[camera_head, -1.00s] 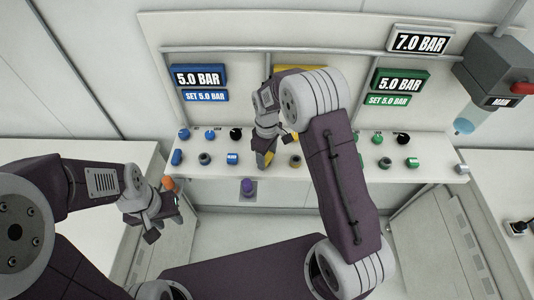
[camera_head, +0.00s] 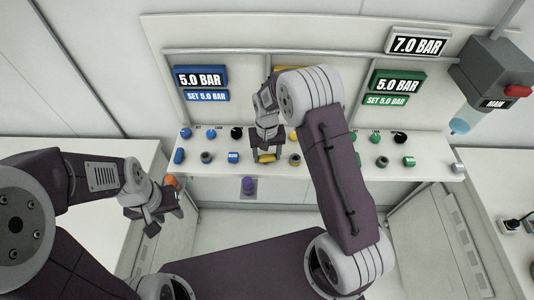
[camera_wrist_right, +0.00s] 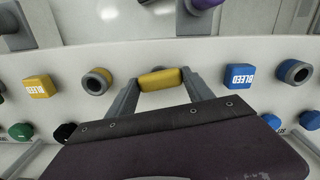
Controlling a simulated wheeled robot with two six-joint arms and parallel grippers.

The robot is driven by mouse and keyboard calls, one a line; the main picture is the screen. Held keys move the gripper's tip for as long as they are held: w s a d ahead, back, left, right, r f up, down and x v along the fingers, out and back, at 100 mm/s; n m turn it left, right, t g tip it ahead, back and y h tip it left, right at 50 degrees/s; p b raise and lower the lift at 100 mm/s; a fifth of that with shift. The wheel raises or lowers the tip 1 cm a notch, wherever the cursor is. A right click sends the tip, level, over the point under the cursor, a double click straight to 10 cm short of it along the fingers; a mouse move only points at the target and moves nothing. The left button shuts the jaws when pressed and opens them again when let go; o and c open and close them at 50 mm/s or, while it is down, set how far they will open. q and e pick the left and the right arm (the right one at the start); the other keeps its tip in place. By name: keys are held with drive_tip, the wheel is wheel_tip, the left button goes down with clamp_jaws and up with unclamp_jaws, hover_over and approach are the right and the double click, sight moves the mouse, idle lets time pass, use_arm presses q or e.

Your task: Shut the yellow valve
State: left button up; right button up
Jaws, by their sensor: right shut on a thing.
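The yellow valve handle (camera_head: 267,158) is a short bar on the front of the white panel shelf, lying crosswise in the head view. In the right wrist view the yellow handle (camera_wrist_right: 160,79) lies level between the two fingertips. My right gripper (camera_head: 268,153) is shut on it, one finger at each end. My left gripper (camera_head: 165,216) hangs at the left, away from the panel, with its fingers apart and nothing seen between them. The yellow display behind my right arm is mostly hidden.
Beside the handle are a grey-ringed knob (camera_wrist_right: 97,81) and a yellow BLEED block (camera_wrist_right: 39,86). A blue BLEED block (camera_wrist_right: 240,76) is on the other side. A purple part (camera_head: 248,186) sits below the shelf. Blue valve (camera_head: 179,156) and green controls (camera_head: 382,161) flank it.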

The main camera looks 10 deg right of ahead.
sight(267, 156)
drive_tip(key=shift+w+r+m, duration=0.1)
drive_tip(key=shift+r+m, duration=0.05)
drive_tip(key=shift+m, duration=0.75)
drive_tip(key=o, duration=1.4)
drive_tip(key=shift+c, duration=0.2)
wheel_tip(267, 156, up, 9)
drive_tip(key=shift+b, duration=0.45)
drive_tip(key=shift+d, duration=0.1)
